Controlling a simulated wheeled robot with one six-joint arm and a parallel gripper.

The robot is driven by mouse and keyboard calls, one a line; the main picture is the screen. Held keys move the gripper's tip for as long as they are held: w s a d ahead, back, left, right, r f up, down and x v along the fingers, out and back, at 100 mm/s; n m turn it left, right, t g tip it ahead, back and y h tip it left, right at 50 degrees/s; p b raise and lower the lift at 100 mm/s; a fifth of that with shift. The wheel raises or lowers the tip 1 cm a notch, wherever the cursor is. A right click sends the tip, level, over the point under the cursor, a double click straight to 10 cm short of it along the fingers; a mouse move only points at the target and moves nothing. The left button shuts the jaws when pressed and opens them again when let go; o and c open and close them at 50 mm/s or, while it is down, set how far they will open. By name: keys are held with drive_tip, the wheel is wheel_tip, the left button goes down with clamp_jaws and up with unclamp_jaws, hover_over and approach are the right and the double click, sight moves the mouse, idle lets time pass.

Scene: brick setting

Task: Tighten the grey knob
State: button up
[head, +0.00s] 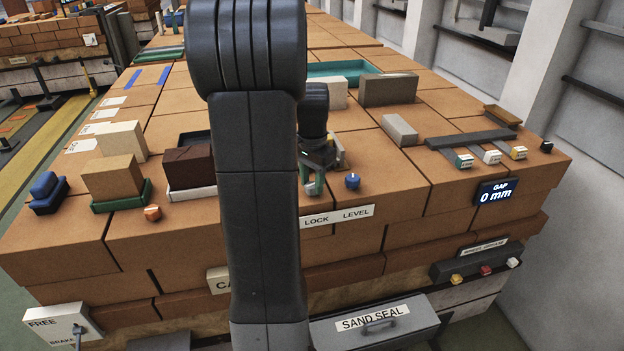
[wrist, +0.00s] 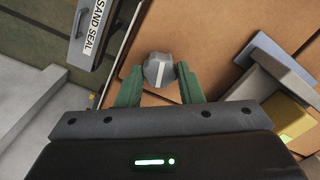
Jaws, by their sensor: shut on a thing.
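The grey knob (wrist: 158,72), faceted with a pale line across its top, sits between the two green fingers of my gripper (wrist: 159,80) in the wrist view. My gripper is shut on it. In the head view my gripper (head: 314,185) is low at the front of the brick top, above the "LOCK" label (head: 317,219).
A blue knob (head: 352,181) stands just right of my gripper, above "LEVEL". An orange knob (head: 152,212) is at the left front. A display (head: 495,191) reads "GAP 0 mm". Loose bricks and trays stand on both sides, including a grey brick (head: 399,130).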

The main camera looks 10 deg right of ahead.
sight(312, 184)
drive_tip(key=shift+r+m, duration=0.1)
drive_tip(key=shift+m, duration=1.3)
drive_tip(key=o, duration=1)
drive_tip(key=shift+c, duration=0.2)
wheel_tip(312, 184, up, 14)
drive_tip(key=b, duration=0.1)
drive_tip(key=shift+f, duration=0.25)
wheel_tip(312, 184, down, 14)
drive_tip(key=shift+r+p, duration=0.15)
drive_tip(key=shift+p, duration=0.4)
